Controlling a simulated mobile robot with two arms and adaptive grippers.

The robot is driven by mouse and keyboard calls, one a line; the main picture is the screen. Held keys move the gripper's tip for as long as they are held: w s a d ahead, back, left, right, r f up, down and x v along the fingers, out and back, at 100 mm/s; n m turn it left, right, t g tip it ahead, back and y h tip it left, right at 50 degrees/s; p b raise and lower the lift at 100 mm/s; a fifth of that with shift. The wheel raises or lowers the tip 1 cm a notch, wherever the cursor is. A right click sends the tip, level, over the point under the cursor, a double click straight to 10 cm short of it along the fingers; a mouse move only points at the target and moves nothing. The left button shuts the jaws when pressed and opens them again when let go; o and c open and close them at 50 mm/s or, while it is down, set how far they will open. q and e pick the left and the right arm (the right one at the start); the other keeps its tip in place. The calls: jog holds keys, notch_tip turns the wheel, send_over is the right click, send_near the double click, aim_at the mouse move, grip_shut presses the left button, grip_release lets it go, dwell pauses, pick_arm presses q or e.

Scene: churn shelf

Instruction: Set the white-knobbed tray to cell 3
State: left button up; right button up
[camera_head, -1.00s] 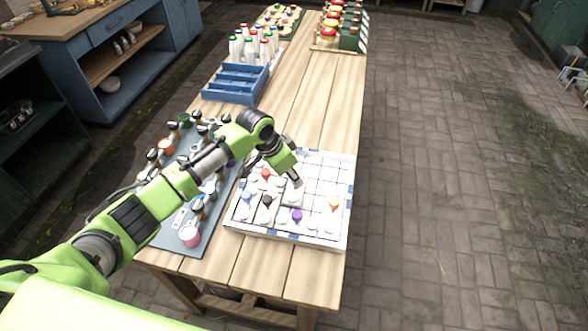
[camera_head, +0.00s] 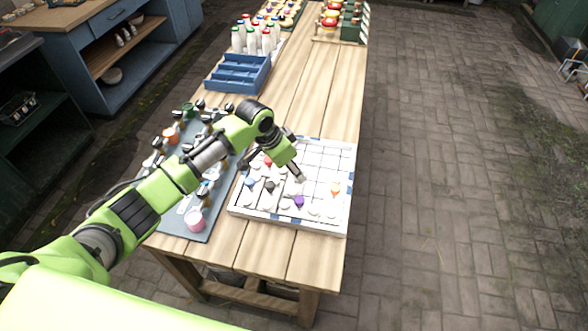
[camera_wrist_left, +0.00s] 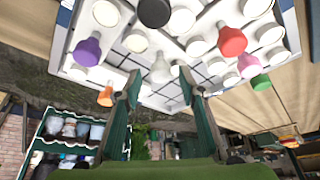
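The sliding-tray board (camera_head: 342,210) is a white frame on the near end of the table, holding trays with coloured knobs. In the left wrist view, a white knob (camera_wrist_left: 161,70) stands just beyond the fingertips, close to the middle of the gap between them. My left gripper (camera_wrist_left: 160,86) is open, with nothing seen between its fingers. In the head view, my left gripper (camera_head: 298,178) is low over the middle of the board and partly covers the white-knobbed tray. I cannot tell whether it touches the knob. My right gripper is not in view.
Purple (camera_head: 299,201), black (camera_head: 270,186), blue (camera_head: 250,182), red (camera_head: 268,161) and orange (camera_head: 335,188) knobs stand near the gripper. A grey mat (camera_head: 176,222) with jars lies left of the board. A blue crate (camera_head: 238,88) and bottles (camera_head: 257,42) stand farther back. Empty cells show at the board's back right.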

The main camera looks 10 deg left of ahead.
pick_arm(q)
jog(key=v, duration=1.1)
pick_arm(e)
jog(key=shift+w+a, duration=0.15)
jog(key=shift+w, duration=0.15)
